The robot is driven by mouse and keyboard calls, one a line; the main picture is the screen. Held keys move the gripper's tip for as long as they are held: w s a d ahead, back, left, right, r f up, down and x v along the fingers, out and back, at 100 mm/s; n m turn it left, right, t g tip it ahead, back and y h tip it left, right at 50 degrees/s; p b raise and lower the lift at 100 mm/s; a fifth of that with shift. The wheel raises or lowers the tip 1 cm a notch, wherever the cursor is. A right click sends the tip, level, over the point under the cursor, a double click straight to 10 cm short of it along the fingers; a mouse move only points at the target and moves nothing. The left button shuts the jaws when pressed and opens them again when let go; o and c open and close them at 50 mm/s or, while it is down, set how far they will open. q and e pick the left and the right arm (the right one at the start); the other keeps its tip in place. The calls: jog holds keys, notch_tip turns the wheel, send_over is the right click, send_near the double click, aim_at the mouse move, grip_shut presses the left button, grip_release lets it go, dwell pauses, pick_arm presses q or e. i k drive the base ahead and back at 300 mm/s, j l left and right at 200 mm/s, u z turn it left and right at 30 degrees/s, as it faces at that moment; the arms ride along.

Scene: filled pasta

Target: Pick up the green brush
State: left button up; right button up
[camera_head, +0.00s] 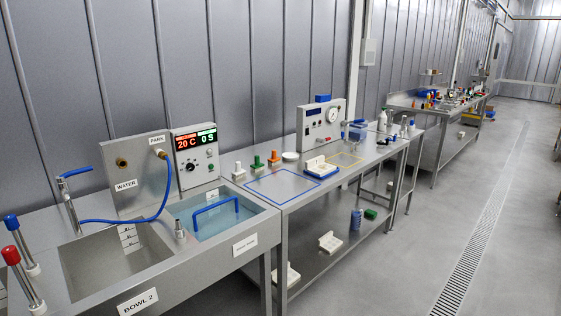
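A small green-topped item (257,162), which looks like the green brush, stands on the steel table behind the blue outlined square. It stands between a similar white item (239,170) and a similar orange item (274,158). It is too small to make out bristles. Neither of my grippers is in view.
A sink (115,262) and a water basin with a blue handle (216,214) are in front at left. A blue hose (125,220) and red- and blue-topped levers rise there. The floor (420,240) at right is clear.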

aim_at(258, 165)
jog(key=i+l, duration=0.35)
jog(key=i, duration=0.25)
jog(key=i+l, duration=0.35)
jog(key=i, duration=0.3)
jog(key=i+l+u, duration=0.1)
jog(key=i+l, duration=0.25)
jog(key=i, duration=0.25)
jog(key=i+l, duration=0.4)
jog(key=i, duration=0.2)
jog(key=i+l, duration=0.2)
jog(key=i, duration=0.25)
jog(key=i+l, duration=0.15)
jog(key=i, duration=0.3)
jog(key=u, duration=0.05)
